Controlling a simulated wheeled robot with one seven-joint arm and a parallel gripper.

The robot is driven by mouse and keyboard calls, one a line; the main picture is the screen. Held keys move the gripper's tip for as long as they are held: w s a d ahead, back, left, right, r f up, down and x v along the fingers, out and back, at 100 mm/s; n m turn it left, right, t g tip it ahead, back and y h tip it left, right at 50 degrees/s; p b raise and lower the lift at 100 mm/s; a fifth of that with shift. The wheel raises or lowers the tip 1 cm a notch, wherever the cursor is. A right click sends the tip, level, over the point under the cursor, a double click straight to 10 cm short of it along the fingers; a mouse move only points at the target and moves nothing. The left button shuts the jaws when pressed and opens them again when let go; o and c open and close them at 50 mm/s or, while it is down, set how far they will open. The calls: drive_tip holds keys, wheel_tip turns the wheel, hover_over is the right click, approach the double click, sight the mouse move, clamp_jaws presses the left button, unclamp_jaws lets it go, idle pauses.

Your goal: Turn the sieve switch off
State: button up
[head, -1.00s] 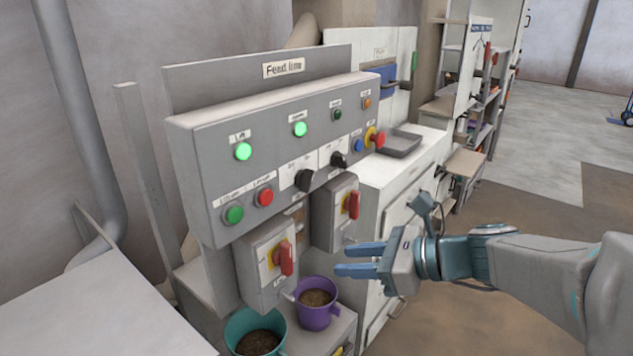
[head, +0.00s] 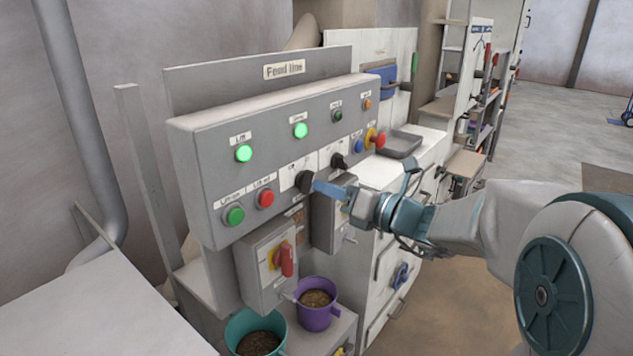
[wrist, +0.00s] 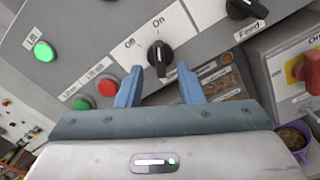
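A black rotary knob (head: 304,181) sits on the front of the grey panel (head: 215,150) marked "Feed line". In the wrist view the knob (wrist: 160,56) has "Off" to its upper left and "On" above it, and its grip stands nearly upright, toward "On". No label naming this knob as the sieve switch is readable. My gripper (head: 322,188) is close in front of it. In the wrist view my gripper (wrist: 160,82) is open, with one fingertip on each side below the knob and nothing between them. Contact with the knob cannot be told.
A second knob marked "Feed" (wrist: 246,9) is to the right. A green button (head: 234,215) and red button (head: 265,198) are to the left; green lamps (head: 244,153) glow above. A red-handled switch box (head: 265,268) and purple bucket (head: 315,312) are below.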

sight(306, 182)
drive_tip(key=x, duration=0.4)
drive_tip(key=shift+d, duration=0.1)
clamp_jaws()
